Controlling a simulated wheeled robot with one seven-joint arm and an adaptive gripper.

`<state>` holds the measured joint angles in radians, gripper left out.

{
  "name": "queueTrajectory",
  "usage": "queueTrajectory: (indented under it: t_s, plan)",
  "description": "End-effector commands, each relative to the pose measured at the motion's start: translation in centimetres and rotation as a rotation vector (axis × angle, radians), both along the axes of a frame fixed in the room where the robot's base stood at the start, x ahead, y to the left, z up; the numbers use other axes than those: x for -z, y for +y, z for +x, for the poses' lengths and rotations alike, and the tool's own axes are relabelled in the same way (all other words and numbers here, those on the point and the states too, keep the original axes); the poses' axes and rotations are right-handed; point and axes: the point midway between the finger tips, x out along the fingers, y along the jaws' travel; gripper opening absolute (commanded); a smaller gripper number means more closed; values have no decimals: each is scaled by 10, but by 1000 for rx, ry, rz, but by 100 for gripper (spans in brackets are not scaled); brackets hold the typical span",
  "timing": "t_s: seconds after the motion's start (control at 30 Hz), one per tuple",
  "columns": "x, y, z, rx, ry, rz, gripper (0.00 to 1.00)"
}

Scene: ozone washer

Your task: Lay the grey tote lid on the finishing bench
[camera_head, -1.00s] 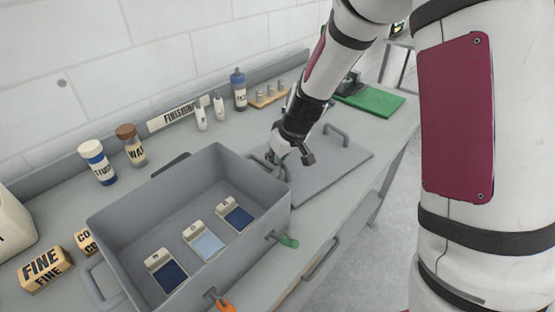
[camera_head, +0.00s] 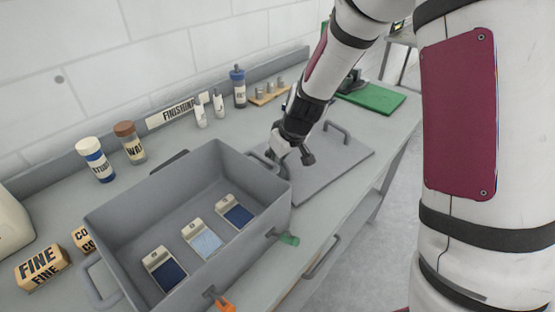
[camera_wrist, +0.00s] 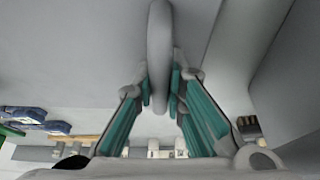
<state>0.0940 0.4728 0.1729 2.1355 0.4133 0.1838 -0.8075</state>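The grey tote lid (camera_head: 325,168) lies flat on the finishing bench (camera_head: 235,132), just right of the open tote, with a bar handle at each end. My gripper (camera_head: 283,160) is at the lid's near-left handle in the head view. In the wrist view, that handle (camera_wrist: 159,45) runs between the teal-padded fingers of my gripper (camera_wrist: 160,88), which sit close on both sides of it and look shut on it. The lid's underside is hidden.
The grey tote (camera_head: 110,210) holds three labelled blue packs. Bottles, a jar (camera_head: 130,143), the bench sign (camera_head: 175,111) and a wooden rack (camera_head: 270,95) line the back. A green mat (camera_head: 375,98) lies beyond the lid. Green and orange clips (camera_head: 288,239) sit on the tote's near side.

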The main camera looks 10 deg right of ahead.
Motion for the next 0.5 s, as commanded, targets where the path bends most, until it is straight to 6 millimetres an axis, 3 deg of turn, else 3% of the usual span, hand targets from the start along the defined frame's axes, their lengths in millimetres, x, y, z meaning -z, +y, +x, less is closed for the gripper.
queueTrajectory:
  t_s: [0.03, 0.1, 0.5]
  plan:
    - [8, -2, -6, 2, 21, -1, 20]
    - [8, -2, -6, 2, 21, -1, 35]
    - [5, -1, -6, 1, 19, 0, 35]
